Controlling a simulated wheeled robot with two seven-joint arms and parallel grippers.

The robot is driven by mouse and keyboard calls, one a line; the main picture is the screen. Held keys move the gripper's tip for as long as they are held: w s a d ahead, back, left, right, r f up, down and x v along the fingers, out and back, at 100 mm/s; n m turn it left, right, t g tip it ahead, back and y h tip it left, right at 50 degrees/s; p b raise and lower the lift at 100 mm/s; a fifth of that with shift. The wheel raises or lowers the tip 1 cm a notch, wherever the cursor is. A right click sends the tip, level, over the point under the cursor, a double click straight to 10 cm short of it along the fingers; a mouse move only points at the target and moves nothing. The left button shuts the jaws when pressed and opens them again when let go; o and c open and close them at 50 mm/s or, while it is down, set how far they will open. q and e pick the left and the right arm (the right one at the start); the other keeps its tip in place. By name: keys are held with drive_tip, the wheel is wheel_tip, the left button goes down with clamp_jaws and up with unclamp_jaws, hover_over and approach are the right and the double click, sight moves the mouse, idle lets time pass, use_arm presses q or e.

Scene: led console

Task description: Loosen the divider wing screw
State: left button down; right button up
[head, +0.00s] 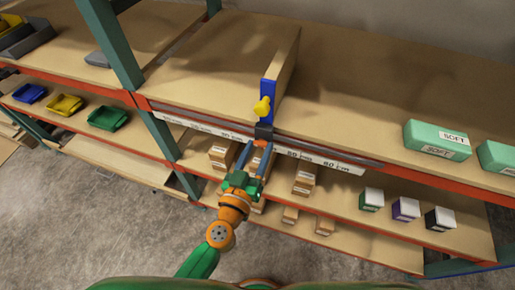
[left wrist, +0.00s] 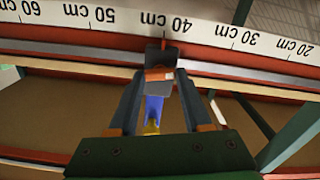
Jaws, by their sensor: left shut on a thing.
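The divider (head: 285,62) is an upright wooden board on the upper shelf, with a blue end bracket (head: 268,96). A yellow wing-shaped knob (head: 262,107) sits on the bracket's side; yellow also shows low in the left wrist view (left wrist: 152,129). Below the bracket, a dark clamp block (head: 264,131) with an orange face (left wrist: 158,75) sits at the shelf's front rail. My right gripper is not in view.
A scale strip (head: 310,156) runs along the front rail (head: 330,160). Green SOFT boxes (head: 437,139) stand at the right. A green post (head: 112,45) rises at the left. The upper shelf right of the divider is clear nearby.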

use_arm(q)
drive_tip(key=n, duration=0.3)
drive_tip(key=shift+r+n+p, duration=0.1)
drive_tip(key=shift+n+p, duration=0.2)
drive_tip(key=shift+p, duration=0.05)
drive_tip(key=n, duration=0.3)
drive_tip(key=shift+n, duration=0.3)
drive_tip(key=n, duration=0.3)
drive_tip(key=shift+n, duration=0.4)
drive_tip(key=n, duration=0.4)
drive_tip(key=shift+a+n, duration=0.1)
drive_tip(key=shift+n, duration=0.2)
drive_tip(key=n, duration=0.3)
drive_tip(key=shift+n+b, duration=0.3)
drive_tip(key=shift+b, duration=0.05)
drive_tip(key=n, duration=0.4)
drive_tip(key=shift+n, duration=0.3)
drive_tip(key=n, duration=0.4)
drive_tip(key=shift+b, duration=0.35)
drive_tip(key=shift+n, duration=2)
